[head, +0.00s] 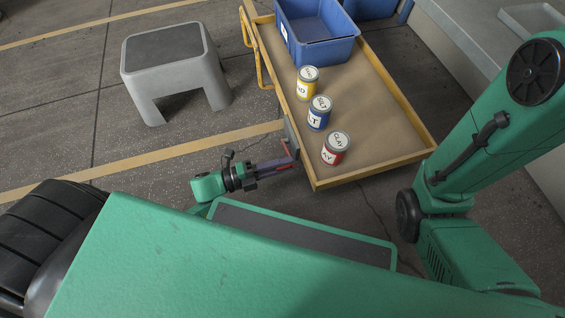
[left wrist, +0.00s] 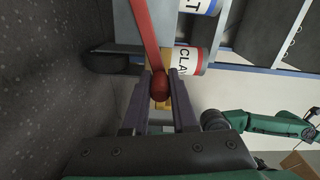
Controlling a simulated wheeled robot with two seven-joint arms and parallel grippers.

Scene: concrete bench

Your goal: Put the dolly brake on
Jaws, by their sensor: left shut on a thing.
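The dolly (head: 385,168) has a tan deck with a yellow wooden rim. The brake lever (head: 287,149) is a red bar at a grey plate on the dolly's near left edge. In the left wrist view the red bar (left wrist: 144,32) runs down from the top to a round red knob (left wrist: 160,87). My left gripper (head: 291,161) reaches the lever from the left, beside the dolly's near corner. Its fingers (left wrist: 161,95) are shut on the knob, one on each side. The lever's pivot is hard to see. My right arm shows at the right, but its gripper does not.
A yellow can (head: 307,84), a blue can (head: 319,114) and a red can (head: 336,149) stand on the deck, with a blue bin (head: 318,45) behind them. A yellow handle (head: 257,58) rises at the far left edge. A grey step stool (head: 172,68) stands left on open floor.

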